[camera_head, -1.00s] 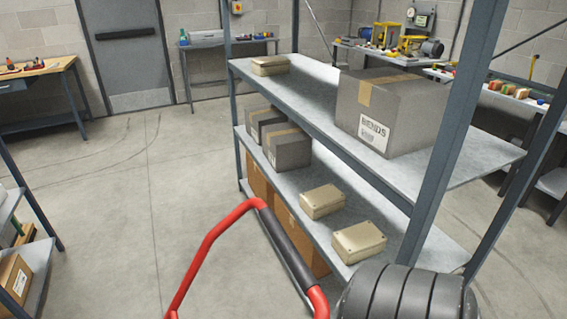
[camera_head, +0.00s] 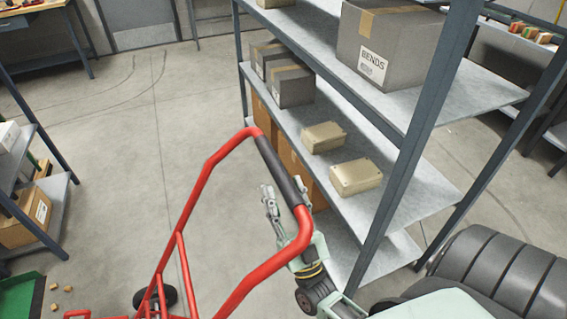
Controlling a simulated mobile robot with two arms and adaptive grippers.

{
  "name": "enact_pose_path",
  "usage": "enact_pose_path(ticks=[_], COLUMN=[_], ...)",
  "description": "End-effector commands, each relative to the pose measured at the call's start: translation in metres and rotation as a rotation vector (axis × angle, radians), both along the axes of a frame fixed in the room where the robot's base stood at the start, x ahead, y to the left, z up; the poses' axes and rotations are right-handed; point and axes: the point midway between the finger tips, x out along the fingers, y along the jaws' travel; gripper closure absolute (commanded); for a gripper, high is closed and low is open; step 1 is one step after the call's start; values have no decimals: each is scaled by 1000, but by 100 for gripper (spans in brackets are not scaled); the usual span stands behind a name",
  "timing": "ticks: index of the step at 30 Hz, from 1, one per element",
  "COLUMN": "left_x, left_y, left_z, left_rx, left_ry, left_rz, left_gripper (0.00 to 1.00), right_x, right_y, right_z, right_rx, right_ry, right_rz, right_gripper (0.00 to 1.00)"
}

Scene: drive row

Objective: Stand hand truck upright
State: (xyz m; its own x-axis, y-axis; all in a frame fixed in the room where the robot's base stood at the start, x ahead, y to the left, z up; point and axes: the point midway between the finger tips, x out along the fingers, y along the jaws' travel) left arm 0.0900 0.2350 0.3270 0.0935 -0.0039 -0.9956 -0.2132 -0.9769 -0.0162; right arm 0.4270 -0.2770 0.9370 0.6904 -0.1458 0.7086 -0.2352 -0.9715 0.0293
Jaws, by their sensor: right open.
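The red hand truck (camera_head: 203,185) fills the lower middle of the head view. Its tubular frame has a black grip (camera_head: 277,168) on the upper crossbar and a dark wheel (camera_head: 155,297) low on the left. It looks tilted, but its lower end is partly cut off, so its exact lean is unclear. My right gripper (camera_head: 286,193) is at the near end of the black grip. Its fingers are open, one on each side of the bar in the picture; contact cannot be told. My left gripper is not in view.
A metal shelf unit (camera_head: 398,185) with boxes stands close to the right of the handle. Another shelf (camera_head: 60,200) stands at the left, with a green bin (camera_head: 20,296) and several small blocks (camera_head: 68,289) below it. The floor (camera_head: 130,170) between is open.

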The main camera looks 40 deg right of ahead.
Motion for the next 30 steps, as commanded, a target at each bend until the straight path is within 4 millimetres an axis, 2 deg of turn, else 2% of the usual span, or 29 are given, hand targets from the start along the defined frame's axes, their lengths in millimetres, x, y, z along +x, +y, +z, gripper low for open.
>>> enact_pose_path(ticks=[1,7,12,20,30], left_x=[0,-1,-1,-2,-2], left_y=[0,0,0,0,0], left_z=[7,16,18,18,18], left_rx=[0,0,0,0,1], left_ry=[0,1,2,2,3], left_rz=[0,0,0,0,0], left_gripper=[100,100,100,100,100], right_x=[7,28,37,38,38], right_y=[-1,-5,-7,-7,-7], right_z=[11,31,38,37,37], right_rx=[-1,-1,-2,-1,-1], right_ry=[-3,-1,1,3,3], right_rz=[1,1,1,1,1], right_gripper=[57,57,57,57,85])
